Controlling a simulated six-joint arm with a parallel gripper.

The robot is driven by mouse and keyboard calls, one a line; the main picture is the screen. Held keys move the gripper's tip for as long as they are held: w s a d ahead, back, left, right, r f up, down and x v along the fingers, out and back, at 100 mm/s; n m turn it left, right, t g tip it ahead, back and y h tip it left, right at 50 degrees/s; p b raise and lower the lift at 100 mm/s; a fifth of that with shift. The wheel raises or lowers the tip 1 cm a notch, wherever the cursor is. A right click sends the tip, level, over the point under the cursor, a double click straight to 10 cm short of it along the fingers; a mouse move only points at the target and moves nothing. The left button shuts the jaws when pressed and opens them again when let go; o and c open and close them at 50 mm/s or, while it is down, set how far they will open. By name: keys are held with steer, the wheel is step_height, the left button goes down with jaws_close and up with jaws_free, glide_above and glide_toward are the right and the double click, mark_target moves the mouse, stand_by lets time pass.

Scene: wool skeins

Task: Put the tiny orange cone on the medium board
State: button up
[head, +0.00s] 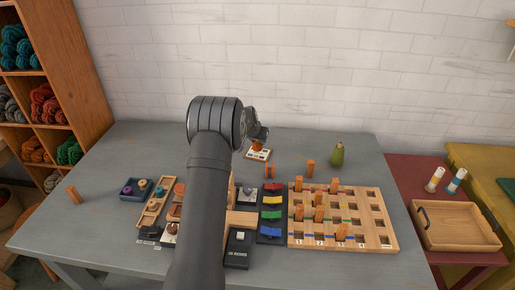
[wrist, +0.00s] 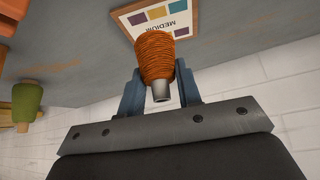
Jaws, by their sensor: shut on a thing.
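My gripper (wrist: 160,88) is shut on the tiny orange cone (wrist: 157,55), a small spool wound with orange yarn on a grey core. In the wrist view the cone overlaps the medium board (wrist: 183,30), a white card with coloured squares, a wooden rim and the word MEDIUM. In the head view the orange cone (head: 257,145) shows at the far side of my arm, over or on the medium board (head: 259,155) near the back of the table. I cannot tell whether the cone touches the board. My arm hides most of the gripper in the head view.
A wooden peg board (head: 385,243) with several orange blocks fills the front right. Coloured pads (head: 271,214) and small trays (head: 136,196) lie around my arm. The back left table is clear.

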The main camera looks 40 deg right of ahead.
mark_target(256, 144)
steer(key=shift+f, duration=1.95)
steer(key=shift+f, duration=0.15)
steer(key=o, duration=1)
steer(key=shift+c, duration=0.2)
steer(key=shift+r, duration=0.25)
steer(key=v, duration=1.2)
steer(key=shift+w, duration=0.1)
